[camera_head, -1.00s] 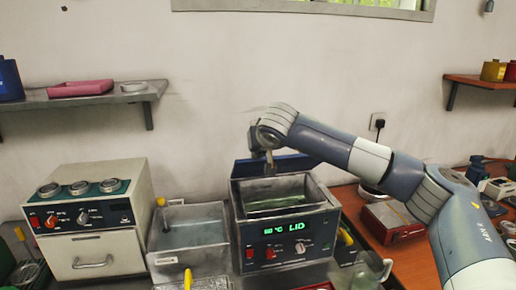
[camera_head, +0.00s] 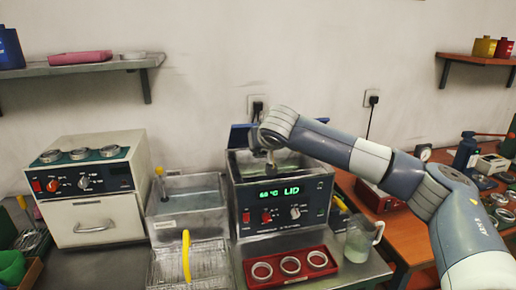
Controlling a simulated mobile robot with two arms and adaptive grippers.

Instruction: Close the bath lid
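The bath (camera_head: 285,215) is a dark box with a green display reading 60 °C LID. It stands at the middle of the bench with its top opening at least partly uncovered. The blue lid (camera_head: 238,136) stands raised at the bath's back edge, largely hidden behind my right arm. My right gripper (camera_head: 270,163) hangs down over the bath opening, in front of the lid. Its fingers are small and dark, so I cannot tell whether they are open or touching anything. My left gripper is not in view.
A red tray (camera_head: 291,283) with three rings lies before the bath, with a glass beaker (camera_head: 358,243) to its right. A clear tank (camera_head: 188,212) and a wire basket (camera_head: 190,264) with a yellow handle are left. A cream heater unit (camera_head: 92,190) stands farther left.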

